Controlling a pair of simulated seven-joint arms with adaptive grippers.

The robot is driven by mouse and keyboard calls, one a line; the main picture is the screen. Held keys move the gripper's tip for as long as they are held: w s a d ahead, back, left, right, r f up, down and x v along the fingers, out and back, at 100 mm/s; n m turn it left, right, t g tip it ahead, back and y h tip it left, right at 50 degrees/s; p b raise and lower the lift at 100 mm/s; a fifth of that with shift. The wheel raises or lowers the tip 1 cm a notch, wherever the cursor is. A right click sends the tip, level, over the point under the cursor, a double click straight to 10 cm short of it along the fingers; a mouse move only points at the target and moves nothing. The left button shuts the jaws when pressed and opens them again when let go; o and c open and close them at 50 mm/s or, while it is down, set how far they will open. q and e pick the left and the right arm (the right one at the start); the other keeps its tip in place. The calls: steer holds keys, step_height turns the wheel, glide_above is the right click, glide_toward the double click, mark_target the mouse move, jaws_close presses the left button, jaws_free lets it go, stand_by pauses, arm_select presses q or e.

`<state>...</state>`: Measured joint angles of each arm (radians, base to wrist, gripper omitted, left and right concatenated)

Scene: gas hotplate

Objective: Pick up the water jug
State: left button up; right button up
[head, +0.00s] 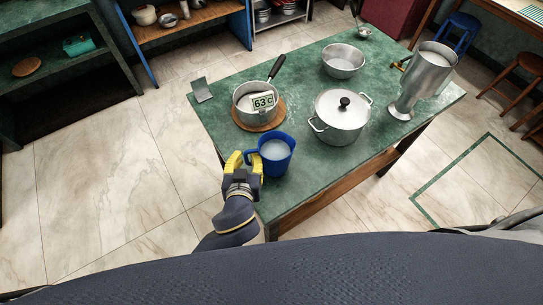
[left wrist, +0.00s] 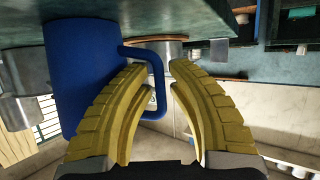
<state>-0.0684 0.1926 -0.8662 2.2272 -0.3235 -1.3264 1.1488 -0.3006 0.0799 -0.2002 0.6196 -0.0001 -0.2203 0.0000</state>
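The blue jug (head: 275,155) stands upright near the front left edge of the green table, with pale liquid inside. Its handle faces left toward my left gripper (head: 243,164). In the left wrist view, which is turned upside down, the jug's blue body (left wrist: 82,75) fills the left side. The handle's outer bar shows between the two yellow fingers of my left gripper (left wrist: 158,75). The fingers are apart, with visible gaps beside the bar, so the gripper is open. My right gripper is not in view.
On the green table (head: 300,190), a pot (head: 241,108) with a 63°C readout sits on a wooden board behind the jug. A lidded pot (head: 342,127) stands to its right. A metal bowl (head: 343,62) and a tall metal pitcher (head: 425,75) are farther off.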

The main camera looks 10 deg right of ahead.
arm_select(q)
jaws_close()
stand_by(0.4)
steer(key=shift+r, duration=0.1)
